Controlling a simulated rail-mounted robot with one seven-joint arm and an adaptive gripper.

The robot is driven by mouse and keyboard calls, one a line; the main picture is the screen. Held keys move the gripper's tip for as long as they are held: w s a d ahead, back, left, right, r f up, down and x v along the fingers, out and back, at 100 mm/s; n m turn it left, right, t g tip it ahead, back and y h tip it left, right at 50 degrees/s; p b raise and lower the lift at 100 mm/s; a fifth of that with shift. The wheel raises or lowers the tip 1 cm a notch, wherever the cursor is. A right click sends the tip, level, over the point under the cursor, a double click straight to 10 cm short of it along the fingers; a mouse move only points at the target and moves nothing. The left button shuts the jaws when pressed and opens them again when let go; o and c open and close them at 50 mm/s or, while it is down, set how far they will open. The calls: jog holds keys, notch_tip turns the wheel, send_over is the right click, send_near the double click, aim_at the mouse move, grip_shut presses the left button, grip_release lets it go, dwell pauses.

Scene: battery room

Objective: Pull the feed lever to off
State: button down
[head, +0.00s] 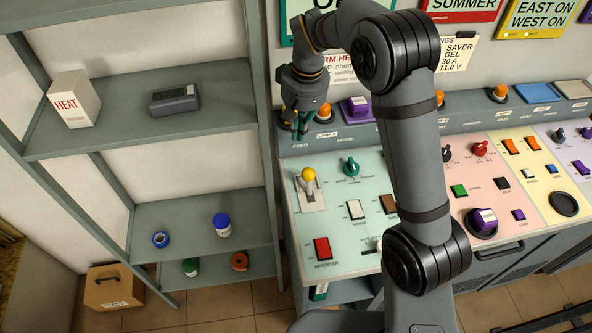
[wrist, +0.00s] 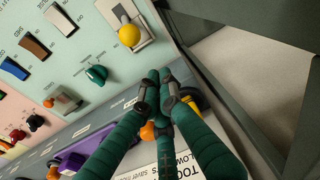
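The feed lever has a yellow ball knob (head: 309,175) and sits on a pale slotted plate (head: 313,203) at the left end of the mint-green panel. Its knob is toward the plate's back end, near the ledge labelled FEED. In the wrist view the knob (wrist: 129,34) is at the top, beyond my fingertips. My gripper (head: 301,125) hangs over the back ledge, behind and above the lever, apart from it. In the wrist view its green fingers (wrist: 163,82) converge with their tips together and nothing visible between them. The lever's off marking is not readable.
A green knob (head: 350,166) is right of the lever, with rocker switches (head: 355,209) and a red switch (head: 322,248) nearer the front. An orange lamp (head: 324,110) and purple block (head: 356,110) stand on the ledge. A grey shelf unit (head: 262,100) borders the left.

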aim_at(309, 184)
jog(key=shift+w+d+f, duration=0.15)
jog(key=shift+w+f, duration=0.1)
jog(key=shift+w, duration=0.5)
jog(key=shift+f, duration=0.1)
jog(key=f, duration=0.3)
jog(key=f+p, duration=0.1)
jog(key=f, duration=0.5)
jog(key=shift+w+a+f+p, duration=0.25)
jog(key=shift+a+f+p, duration=0.05)
jog(key=shift+a+p, duration=0.1)
jog(key=s, duration=0.1)
jog(key=s+d+r+p, duration=0.1)
jog(key=shift+s+d, duration=0.15)
jog(key=shift+s, duration=0.15)
jog(key=shift+s+d+f+p, duration=0.1)
jog(key=shift+s+d+p, duration=0.05)
jog(key=shift+s+p, duration=0.25)
jog(key=shift+s, duration=0.15)
